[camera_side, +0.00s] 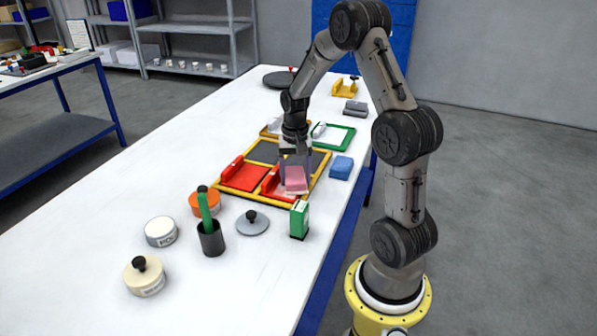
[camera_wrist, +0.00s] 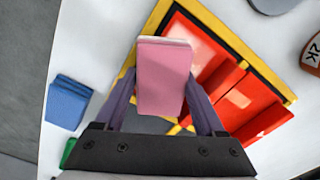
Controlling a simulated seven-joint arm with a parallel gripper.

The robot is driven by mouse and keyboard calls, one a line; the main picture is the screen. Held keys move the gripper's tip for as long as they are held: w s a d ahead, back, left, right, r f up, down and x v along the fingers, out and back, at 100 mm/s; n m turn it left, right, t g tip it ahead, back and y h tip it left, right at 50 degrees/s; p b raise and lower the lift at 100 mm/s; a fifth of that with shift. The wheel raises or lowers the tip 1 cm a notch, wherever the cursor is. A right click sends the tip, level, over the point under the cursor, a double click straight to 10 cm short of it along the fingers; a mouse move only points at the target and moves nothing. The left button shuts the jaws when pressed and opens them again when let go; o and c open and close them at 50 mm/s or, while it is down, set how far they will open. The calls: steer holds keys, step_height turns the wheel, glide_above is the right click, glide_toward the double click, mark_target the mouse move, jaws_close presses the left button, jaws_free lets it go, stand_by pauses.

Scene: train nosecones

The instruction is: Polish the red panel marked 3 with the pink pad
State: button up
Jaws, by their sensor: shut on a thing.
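The pink pad (camera_side: 296,182) is a block held between the two fingers of my gripper (camera_wrist: 162,82), which is shut on it; the pad also fills the middle of the wrist view (camera_wrist: 163,70). It is over the near right red panel (camera_side: 271,184) in the yellow frame and partly covers it. That panel shows a pale patch beside the pad in the wrist view (camera_wrist: 192,42). I cannot tell whether the pad touches the panel. A second red panel (camera_side: 245,178) lies to its left. No number 3 is legible on either panel.
The yellow frame (camera_side: 262,201) also holds dark grey panels (camera_side: 263,152). A blue block (camera_side: 341,167) lies right of it. A green box (camera_side: 299,220), a grey lid (camera_side: 252,223), a dark cup (camera_side: 211,239) and several round tins stand in front.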

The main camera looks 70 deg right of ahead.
mark_target(286, 199)
steer(key=shift+a, duration=3.15)
steer(key=shift+a+r, duration=0.1)
steer(key=shift+r, duration=0.1)
step_height(286, 199, up, 8)
steer(key=shift+f, duration=0.2)
